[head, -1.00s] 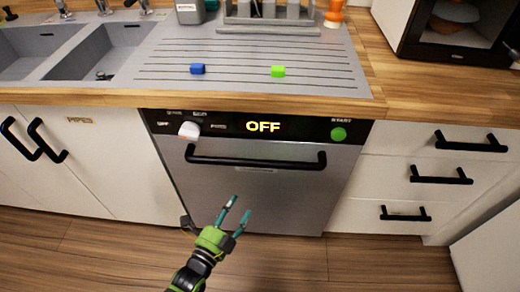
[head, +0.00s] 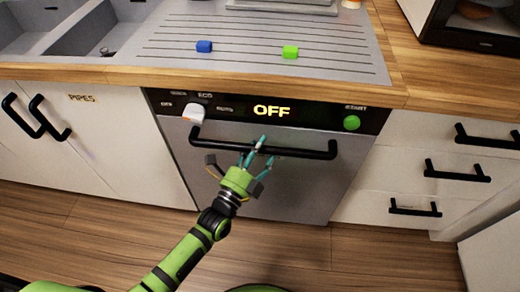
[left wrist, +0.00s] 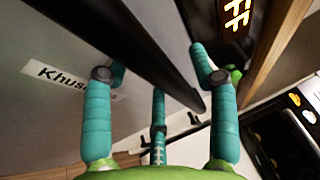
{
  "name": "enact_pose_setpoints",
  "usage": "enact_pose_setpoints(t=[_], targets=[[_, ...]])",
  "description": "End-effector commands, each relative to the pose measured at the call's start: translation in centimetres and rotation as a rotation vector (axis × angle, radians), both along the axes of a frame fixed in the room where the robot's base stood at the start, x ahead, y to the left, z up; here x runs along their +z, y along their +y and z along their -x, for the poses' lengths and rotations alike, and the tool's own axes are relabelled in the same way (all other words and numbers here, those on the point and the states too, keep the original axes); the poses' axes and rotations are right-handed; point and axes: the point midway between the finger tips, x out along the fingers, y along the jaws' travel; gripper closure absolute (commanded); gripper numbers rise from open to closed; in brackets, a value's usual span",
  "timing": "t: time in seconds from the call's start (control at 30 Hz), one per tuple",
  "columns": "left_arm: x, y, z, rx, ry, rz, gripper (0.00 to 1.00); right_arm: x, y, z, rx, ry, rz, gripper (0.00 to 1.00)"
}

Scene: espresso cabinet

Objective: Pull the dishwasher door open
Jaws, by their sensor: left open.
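The dishwasher door (head: 300,190) is a grey steel front, shut flush under the counter. Its black bar handle (head: 215,143) runs across the top of the door, and it crosses the left wrist view (left wrist: 120,40) diagonally. My left gripper (head: 257,152) is at the middle of the handle, with teal fingers spread. In the left wrist view its fingers (left wrist: 155,85) are open, with the bar running between them. I cannot tell whether they touch it. The display panel (head: 235,109) above reads OFF. My right gripper is not in view.
A white knob (head: 195,113) and green start button (head: 351,122) sit on the panel. White cupboards (head: 100,130) are at left and drawers (head: 410,180) at right. The wooden floor (head: 300,255) before the door looks clear.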

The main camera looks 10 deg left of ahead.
Motion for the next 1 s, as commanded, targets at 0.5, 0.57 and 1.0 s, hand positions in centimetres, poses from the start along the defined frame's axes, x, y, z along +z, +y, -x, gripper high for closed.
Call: enact_pose_setpoints(t=[0.5, 0.57, 1.0], targets=[[-0.5, 0.0, 1.0, 0.001, -0.011, 0.004, 1.00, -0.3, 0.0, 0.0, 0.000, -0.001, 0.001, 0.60], [-1.0, 0.0, 2.2, 0.002, -0.026, 0.003, 1.00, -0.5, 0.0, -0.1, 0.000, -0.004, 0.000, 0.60], [-4.7, 0.1, 14.4, 0.001, -0.237, 0.001, 1.00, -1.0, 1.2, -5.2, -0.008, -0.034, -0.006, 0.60]])
